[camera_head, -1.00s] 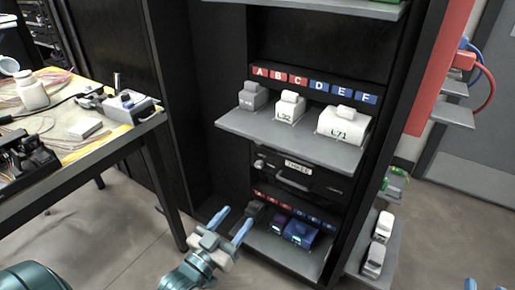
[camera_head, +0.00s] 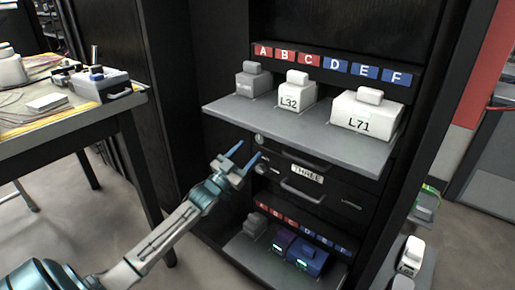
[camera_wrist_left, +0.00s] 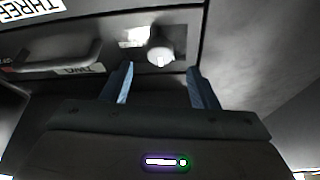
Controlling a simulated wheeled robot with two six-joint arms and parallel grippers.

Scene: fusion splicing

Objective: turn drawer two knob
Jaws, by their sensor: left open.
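In the left wrist view a pale round knob (camera_wrist_left: 160,52) is on a dark drawer front. A label that seems to read TWO (camera_wrist_left: 83,68) is on the same front. The knob appears beyond and between the fingertips of my open, empty left gripper (camera_wrist_left: 160,88); I see no contact. In the head view the left gripper (camera_head: 247,151) is at the left end of the stacked drawers, under the grey shelf. A small knob (camera_head: 260,140) shows close by there. The label THREE (camera_head: 307,173) is on a drawer to the right. My right gripper is out of view.
The grey shelf (camera_head: 290,133) juts out above the drawers, with white blocks L32 (camera_head: 290,101) and L71 (camera_head: 362,123) on it. A lower shelf (camera_head: 255,257) holds purple and blue blocks. A cluttered table (camera_head: 65,128) stands at left, with bare floor between.

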